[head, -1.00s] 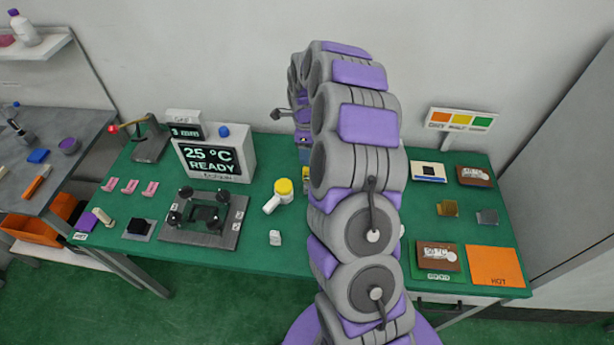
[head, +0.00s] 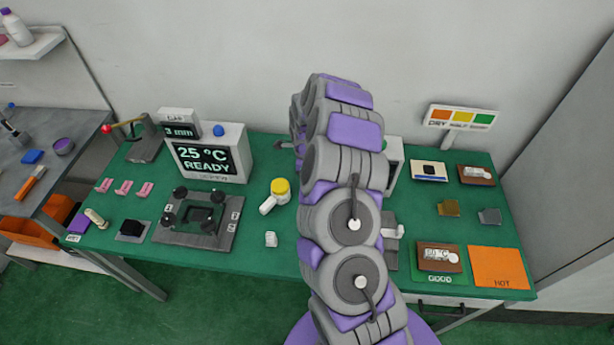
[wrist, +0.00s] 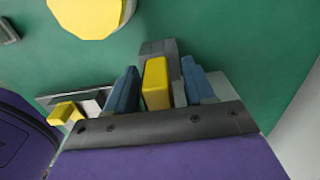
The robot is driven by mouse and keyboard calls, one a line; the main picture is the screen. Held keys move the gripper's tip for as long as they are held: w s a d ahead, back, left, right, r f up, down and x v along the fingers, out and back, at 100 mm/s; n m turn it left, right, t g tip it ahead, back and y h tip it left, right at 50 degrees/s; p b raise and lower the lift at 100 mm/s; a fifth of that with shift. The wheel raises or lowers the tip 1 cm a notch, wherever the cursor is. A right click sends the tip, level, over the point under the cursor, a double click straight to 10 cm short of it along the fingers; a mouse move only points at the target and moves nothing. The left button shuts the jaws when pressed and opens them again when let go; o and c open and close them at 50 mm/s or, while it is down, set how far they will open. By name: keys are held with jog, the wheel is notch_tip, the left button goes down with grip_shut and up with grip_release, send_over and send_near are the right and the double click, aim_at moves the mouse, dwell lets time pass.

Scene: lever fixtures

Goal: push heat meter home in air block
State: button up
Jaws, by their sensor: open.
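In the wrist view my gripper (wrist: 160,76) has two blue fingers standing apart. A yellow upright block (wrist: 157,84), possibly the heat meter, shows between them. I cannot tell whether the fingers touch it. A grey block (wrist: 158,48), possibly the air block, is just beyond the fingertips and partly hidden. My arm hides the gripper and this spot in the head view.
In the wrist view a yellow piece on a metal bar (wrist: 66,113) lies left of my gripper. A yellow-topped tool (head: 279,188) and a small white block (head: 271,239) are left of my arm. A white box (head: 395,165) stands behind it.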

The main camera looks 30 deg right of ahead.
jog(key=shift+d+f, duration=0.2)
jog(key=shift+f, duration=0.2)
jog(key=shift+d+r, duration=0.1)
jog(key=shift+a+r, duration=0.1)
jog(key=shift+a, duration=0.35)
jog(key=c, duration=0.7)
jog(key=shift+d, duration=0.2)
grip_shut()
